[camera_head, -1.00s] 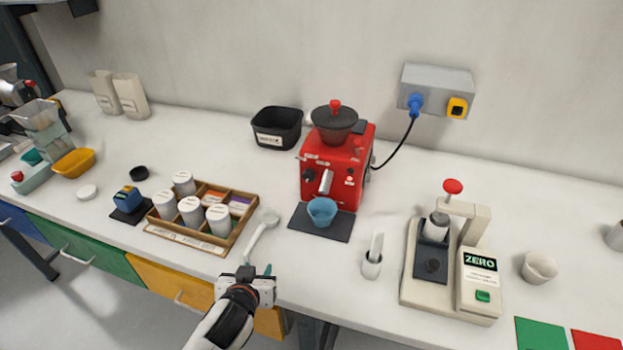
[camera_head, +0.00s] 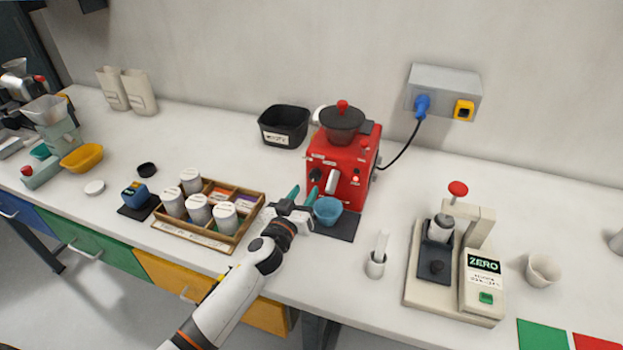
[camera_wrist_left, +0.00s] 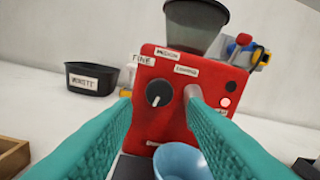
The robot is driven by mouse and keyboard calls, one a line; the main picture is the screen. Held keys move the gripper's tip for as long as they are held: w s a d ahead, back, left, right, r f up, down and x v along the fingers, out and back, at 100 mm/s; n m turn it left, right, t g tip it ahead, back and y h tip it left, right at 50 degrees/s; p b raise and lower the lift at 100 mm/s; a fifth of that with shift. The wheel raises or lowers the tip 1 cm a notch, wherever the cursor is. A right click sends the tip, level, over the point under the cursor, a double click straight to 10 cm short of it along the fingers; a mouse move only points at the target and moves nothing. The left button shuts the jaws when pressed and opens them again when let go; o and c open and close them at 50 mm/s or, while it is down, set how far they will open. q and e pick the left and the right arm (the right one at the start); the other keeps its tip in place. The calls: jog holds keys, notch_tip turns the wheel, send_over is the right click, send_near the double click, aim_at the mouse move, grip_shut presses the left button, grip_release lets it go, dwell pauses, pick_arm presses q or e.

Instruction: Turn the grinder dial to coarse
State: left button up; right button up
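The red grinder (camera_head: 336,162) stands at the middle of the bench with a dark hopper on top. Its black dial (camera_wrist_left: 158,92) shows in the left wrist view, below labels reading FINE, MEDIUM and one that looks like COARSE. The dial's white mark tilts down and left of centre. My left gripper (camera_head: 303,191) is open and empty, its teal fingers pointing at the grinder's front. In the left wrist view, the dial lies between the fingers, farther off and apart from them. A silver spout (camera_wrist_left: 192,93) is right of the dial. My right gripper is not in view.
A blue cup (camera_head: 327,210) stands on a dark mat under the spout, close to my left gripper. A wooden rack (camera_head: 243,229) of white jars is to the left. A black bin (camera_head: 284,126) is behind. A white holder (camera_head: 375,264) and a beige press (camera_head: 424,290) are to the right.

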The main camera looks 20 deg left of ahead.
aim_at(314, 177)
pick_arm(q)
jog(key=w, duration=0.5)
jog(key=shift+w+d, duration=0.2)
jog(key=shift+w, duration=0.15)
jog(key=c, duration=0.7)
